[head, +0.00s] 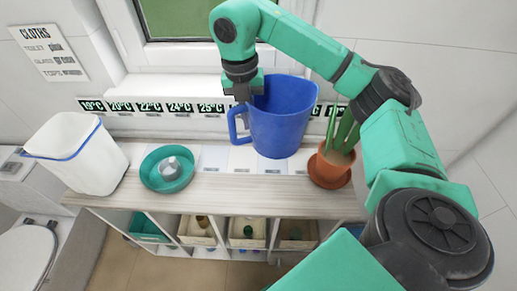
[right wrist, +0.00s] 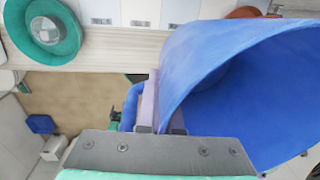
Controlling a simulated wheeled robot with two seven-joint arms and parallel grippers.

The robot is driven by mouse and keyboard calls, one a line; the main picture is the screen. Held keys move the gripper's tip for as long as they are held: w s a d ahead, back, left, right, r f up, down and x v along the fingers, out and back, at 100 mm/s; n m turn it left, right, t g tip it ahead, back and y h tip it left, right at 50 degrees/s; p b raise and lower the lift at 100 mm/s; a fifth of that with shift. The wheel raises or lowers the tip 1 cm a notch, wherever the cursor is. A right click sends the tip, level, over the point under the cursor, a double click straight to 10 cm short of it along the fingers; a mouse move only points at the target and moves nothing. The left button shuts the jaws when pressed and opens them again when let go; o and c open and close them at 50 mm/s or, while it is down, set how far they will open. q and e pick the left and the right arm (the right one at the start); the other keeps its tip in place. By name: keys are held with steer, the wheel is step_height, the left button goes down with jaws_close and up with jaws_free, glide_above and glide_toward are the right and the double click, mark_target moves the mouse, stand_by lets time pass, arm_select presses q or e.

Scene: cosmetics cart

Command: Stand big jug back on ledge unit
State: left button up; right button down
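The big blue jug (head: 283,118) is upright over the back of the ledge unit (head: 235,188), its handle on the left. I cannot tell whether its base touches the top. My right gripper (head: 243,98) comes down from above at the jug's rim, beside the handle. In the right wrist view the jug (right wrist: 235,75) fills the right side, and the fingers (right wrist: 165,120) close on its wall near the rim. The jug's inside is only partly visible. My left gripper is not in view.
A potted plant (head: 330,170) stands just right of the jug. A teal dish (head: 165,176) with a grey object and a white bin (head: 78,155) stand to the left. The wooden top in front of the jug is clear. Cubbies with boxes are below; a window sill is behind.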

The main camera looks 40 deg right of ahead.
mark_target(257, 150)
steer(key=s+f+b, duration=0.1)
steer(key=f, duration=0.2)
steer(key=s+f+b, duration=0.1)
steer(key=f, duration=0.2)
steer(key=s+f+b, duration=0.2)
steer(key=f, duration=0.2)
steer(key=shift+s+a, duration=0.1)
steer(key=f, duration=0.2)
steer(key=w+f+p, duration=0.1)
steer(key=f, duration=0.5)
steer(key=shift+w, duration=0.2)
steer(key=shift+s+f, duration=0.15)
steer(key=shift+f, duration=0.1)
steer(key=shift+w+f, duration=0.2)
steer(key=shift+f, duration=0.05)
steer(key=c, duration=1.1)
jaws_free()
steer(key=shift+c, duration=0.2)
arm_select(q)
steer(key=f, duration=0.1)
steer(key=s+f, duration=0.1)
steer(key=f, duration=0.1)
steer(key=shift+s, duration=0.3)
arm_select(e)
steer(key=shift+o, duration=0.3)
steer(key=shift+r, duration=0.1)
steer(key=shift+s+r, duration=0.1)
